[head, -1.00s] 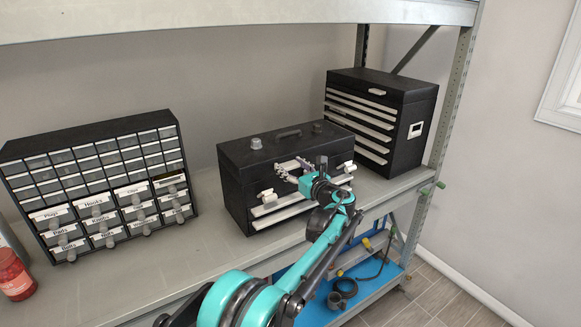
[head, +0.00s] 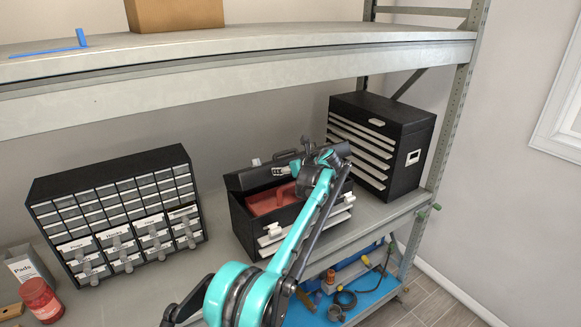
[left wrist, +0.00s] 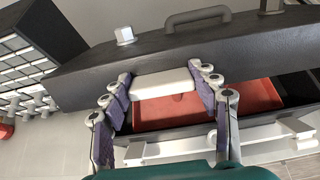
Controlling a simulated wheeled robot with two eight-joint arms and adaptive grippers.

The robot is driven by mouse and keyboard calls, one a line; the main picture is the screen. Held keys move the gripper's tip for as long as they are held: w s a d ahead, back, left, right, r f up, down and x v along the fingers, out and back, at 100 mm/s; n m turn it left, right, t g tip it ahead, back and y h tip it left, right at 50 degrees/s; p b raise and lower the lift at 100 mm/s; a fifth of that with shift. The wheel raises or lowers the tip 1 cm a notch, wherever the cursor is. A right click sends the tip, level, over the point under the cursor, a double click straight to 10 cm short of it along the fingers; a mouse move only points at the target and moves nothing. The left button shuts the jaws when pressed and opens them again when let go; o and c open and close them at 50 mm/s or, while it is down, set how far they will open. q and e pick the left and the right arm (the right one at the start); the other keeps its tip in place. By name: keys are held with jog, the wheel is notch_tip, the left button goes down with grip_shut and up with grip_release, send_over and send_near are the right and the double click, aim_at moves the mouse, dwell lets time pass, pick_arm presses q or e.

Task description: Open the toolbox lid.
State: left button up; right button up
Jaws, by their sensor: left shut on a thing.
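The black toolbox (head: 241,222) stands in the middle of the shelf with its lid (head: 247,178) tilted up, partly open. Its red inside (head: 268,201) shows in the gap below the lid; the red also shows in the left wrist view (left wrist: 262,95). My left gripper (left wrist: 163,82) is at the lid's front edge, its purple finger pads on either side of a white latch plate (left wrist: 160,86), shut on it. The lid's carry handle (left wrist: 198,18) is on top. My teal left arm hides part of the toolbox in the head view. My right gripper is not in view.
A small-drawer cabinet (head: 115,215) stands left of the toolbox and a taller black drawer chest (head: 380,145) right behind it. An upper shelf (head: 250,55) runs overhead, with a cardboard box (head: 175,14). A red jar (head: 40,298) stands at far left.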

pick_arm(q)
jog(key=shift+w+a+r+p, duration=0.3)
jog(key=shift+w+r+p, duration=0.05)
jog(key=shift+r+p, duration=0.15)
jog(key=shift+w+a+r+p, duration=0.3)
jog(key=shift+r+p, duration=0.1)
jog(key=shift+r, duration=0.1)
jog(key=o, duration=1.5)
jog(key=shift+o, duration=1)
jog(key=shift+w+a+f, duration=0.1)
jog(key=shift+w+f, duration=0.1)
jog(key=shift+s, duration=0.15)
jog(key=v, duration=1.2)
